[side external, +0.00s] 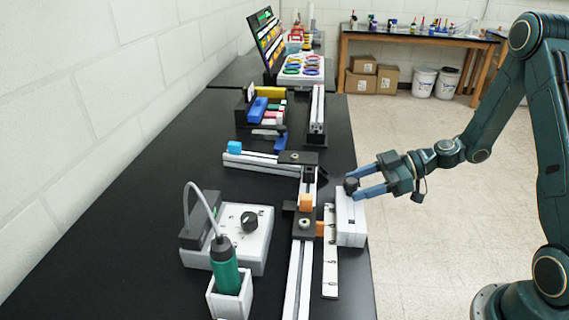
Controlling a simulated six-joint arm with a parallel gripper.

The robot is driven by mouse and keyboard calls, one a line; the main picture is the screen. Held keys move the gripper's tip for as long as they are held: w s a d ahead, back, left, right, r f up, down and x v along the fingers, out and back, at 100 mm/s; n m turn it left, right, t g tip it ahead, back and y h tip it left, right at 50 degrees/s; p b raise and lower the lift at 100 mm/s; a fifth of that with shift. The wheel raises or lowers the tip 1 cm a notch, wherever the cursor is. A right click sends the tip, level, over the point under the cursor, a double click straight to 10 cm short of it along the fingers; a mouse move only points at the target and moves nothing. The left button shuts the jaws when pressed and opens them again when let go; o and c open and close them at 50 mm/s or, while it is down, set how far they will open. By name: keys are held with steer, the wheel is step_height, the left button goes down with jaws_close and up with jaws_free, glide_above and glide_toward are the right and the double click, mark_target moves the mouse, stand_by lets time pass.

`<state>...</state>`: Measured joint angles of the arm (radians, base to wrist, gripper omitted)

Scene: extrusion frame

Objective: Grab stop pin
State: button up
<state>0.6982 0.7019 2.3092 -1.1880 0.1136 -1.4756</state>
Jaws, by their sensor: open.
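A dark, round-topped piece (351,186), which looks like the stop pin, stands at the top of a white block (350,222) by the table's right edge. My gripper (359,186) comes in from the right with its two blue fingers open. The fingertips are around or right beside the dark piece; I cannot tell whether they touch it. Any lower part of the piece is hidden.
An extrusion frame (293,288) with orange pieces (305,203) lies left of the block. A white strip (330,270) lies between them. A control box with a knob (249,222) and a green-handled tool (224,264) in a white holder stand front left.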

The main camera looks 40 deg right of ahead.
mark_target(349, 194)
steer(key=shift+x, duration=1.25)
steer(key=shift+c, duration=0.4)
steer(key=c, duration=0.9)
